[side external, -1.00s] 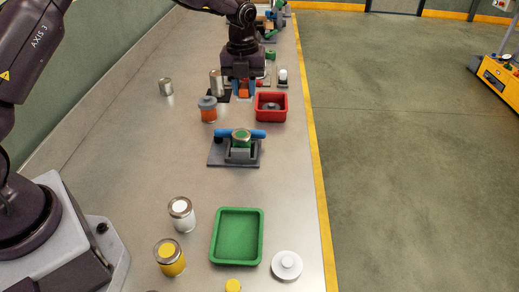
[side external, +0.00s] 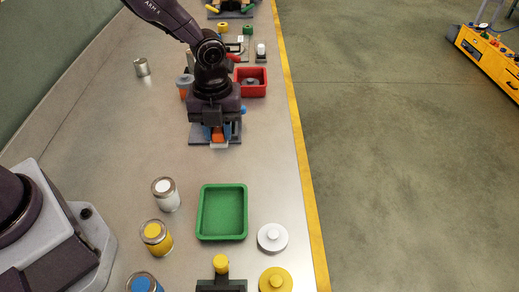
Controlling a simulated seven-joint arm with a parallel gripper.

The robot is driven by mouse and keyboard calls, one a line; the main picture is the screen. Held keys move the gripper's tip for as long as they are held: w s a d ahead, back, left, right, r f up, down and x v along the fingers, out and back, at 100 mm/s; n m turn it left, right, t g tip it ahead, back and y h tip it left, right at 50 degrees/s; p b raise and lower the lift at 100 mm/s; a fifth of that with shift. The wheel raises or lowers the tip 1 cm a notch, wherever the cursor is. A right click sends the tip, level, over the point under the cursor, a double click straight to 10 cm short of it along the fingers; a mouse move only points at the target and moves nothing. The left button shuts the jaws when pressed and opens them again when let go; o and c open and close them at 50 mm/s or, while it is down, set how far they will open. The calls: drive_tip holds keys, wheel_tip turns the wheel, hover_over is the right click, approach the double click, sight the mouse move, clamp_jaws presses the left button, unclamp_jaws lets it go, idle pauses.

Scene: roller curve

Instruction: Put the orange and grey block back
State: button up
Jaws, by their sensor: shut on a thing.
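My gripper (side external: 216,135) is over the grey fixture (side external: 196,141), its jaws pointing down. It is shut on the orange and grey block (side external: 217,134), whose orange part shows between the blue fingers. A light grey piece shows just below the orange; I cannot tell whether it belongs to the block or the fixture. My gripper hides most of the fixture, including its green-topped part. One end of the blue bar (side external: 243,109) shows at the right. Whether the block touches the fixture cannot be seen.
A red tray (side external: 252,92) and an orange jar with a grey lid (side external: 185,90) stand just behind. A green tray (side external: 202,214), a white-labelled can (side external: 165,194), a yellow can (side external: 156,238) and a white lid (side external: 272,238) are in front. The bench left of the fixture is clear.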

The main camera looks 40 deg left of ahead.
drive_tip(key=w+f, duration=0.2)
drive_tip(key=w, duration=0.2)
hover_over(259, 158)
drive_tip(key=f, duration=0.5)
drive_tip(key=shift+s+f, duration=0.1)
drive_tip(key=shift+s, duration=0.3)
drive_tip(key=shift+w+f, duration=0.4)
drive_tip(key=shift+f, duration=1.6)
drive_tip(key=shift+f, duration=0.1)
drive_tip(key=o, duration=0.9)
